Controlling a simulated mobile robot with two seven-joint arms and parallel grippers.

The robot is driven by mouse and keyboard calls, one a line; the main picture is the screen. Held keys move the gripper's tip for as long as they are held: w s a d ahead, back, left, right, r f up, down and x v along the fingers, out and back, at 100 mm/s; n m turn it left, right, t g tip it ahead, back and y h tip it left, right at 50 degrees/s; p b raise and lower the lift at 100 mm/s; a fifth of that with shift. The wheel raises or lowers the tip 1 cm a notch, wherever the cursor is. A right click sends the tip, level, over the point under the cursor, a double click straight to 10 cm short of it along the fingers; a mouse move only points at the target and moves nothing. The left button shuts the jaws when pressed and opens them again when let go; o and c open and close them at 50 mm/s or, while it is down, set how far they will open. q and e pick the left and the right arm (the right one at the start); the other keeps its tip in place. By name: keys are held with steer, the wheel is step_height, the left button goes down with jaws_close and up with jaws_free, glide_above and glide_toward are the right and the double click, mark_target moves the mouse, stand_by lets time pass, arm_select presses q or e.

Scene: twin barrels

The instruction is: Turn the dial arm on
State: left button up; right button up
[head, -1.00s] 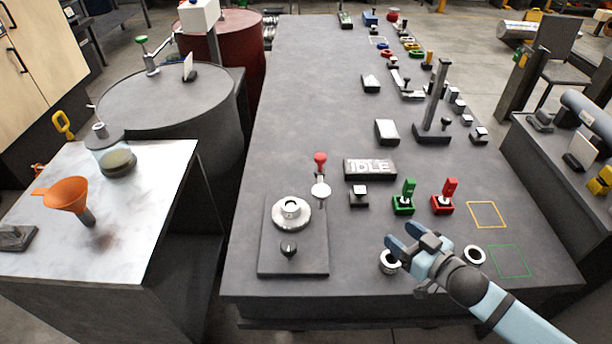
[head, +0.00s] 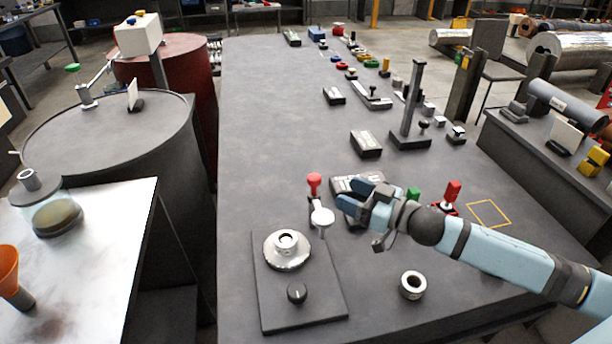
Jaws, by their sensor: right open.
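A small lever with a red ball knob (head: 314,181) and a round white disc (head: 322,217) stands behind the black base plate (head: 325,308); I take it for the dial arm, but cannot be sure. The plate carries a silver round hub (head: 287,248) and a black knob (head: 297,291). My right gripper (head: 350,197) is open and empty, pointing left, a short way right of the disc and apart from it in the picture. It partly hides the IDLE display block (head: 345,183) and hides the small black switch block. My left gripper is not in view.
A green switch (head: 413,193) and a red switch (head: 452,191) stand behind my right arm. A tall dark post (head: 412,100) stands further back. The table (head: 270,120) is clear at back left.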

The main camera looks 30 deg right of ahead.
steer(key=x, duration=1.1)
steer(key=shift+a, duration=0.15)
steer(key=shift+w, duration=0.15)
jaws_close()
